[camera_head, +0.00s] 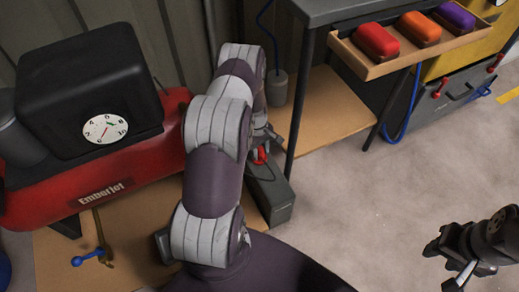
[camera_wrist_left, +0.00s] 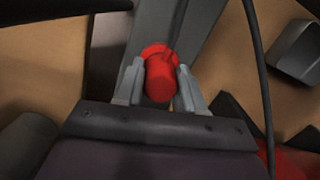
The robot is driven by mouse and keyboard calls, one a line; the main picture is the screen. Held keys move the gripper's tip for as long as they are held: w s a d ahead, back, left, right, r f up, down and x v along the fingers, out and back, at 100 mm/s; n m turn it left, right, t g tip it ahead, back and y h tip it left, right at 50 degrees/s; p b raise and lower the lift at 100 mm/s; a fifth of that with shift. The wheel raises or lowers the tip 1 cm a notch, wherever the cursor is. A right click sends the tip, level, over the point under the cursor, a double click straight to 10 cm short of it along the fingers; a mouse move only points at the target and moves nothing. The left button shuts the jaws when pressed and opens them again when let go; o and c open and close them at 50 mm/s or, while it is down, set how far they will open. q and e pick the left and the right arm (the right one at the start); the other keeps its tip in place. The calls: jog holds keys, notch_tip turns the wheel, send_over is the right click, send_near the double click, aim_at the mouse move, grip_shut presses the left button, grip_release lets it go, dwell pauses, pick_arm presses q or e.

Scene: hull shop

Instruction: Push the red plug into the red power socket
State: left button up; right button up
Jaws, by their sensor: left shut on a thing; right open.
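My left gripper (camera_wrist_left: 160,78) is shut on the red plug (camera_wrist_left: 160,85), with one finger on each side, in the left wrist view. A wider red ring (camera_wrist_left: 154,50) shows just beyond the plug, against a grey housing (camera_wrist_left: 172,20). I cannot tell whether this ring is the socket or part of the plug, nor how deep the plug sits. In the head view my left arm hides most of the left gripper; a bit of red (camera_head: 262,154) shows beside it, above a dark grey box (camera_head: 270,196). My right gripper (camera_head: 453,262) is open and empty at the lower right.
A red compressor (camera_head: 150,150) with a black top and dial stands at the left. A bench (camera_head: 330,8) has a wooden tray (camera_head: 400,62) holding red, orange and purple rounded pieces. A blue-handled valve (camera_head: 90,257) lies low left. The floor (camera_head: 390,190) at right is clear.

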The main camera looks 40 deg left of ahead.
pick_arm(q)
jog(key=shift+f, duration=0.6)
dwell(0.6)
jog(key=o, duration=1.1)
jog(key=r+p, duration=0.1)
jog(key=r, duration=0.3)
jog(key=a+r+p, duration=0.1)
jog(key=r+p, duration=0.1)
jog(key=r, duration=0.2)
jog(key=r+p, duration=0.2)
jog(key=r, duration=0.2)
jog(key=shift+w+a, duration=0.2)
jog(key=shift+r+p, duration=0.35)
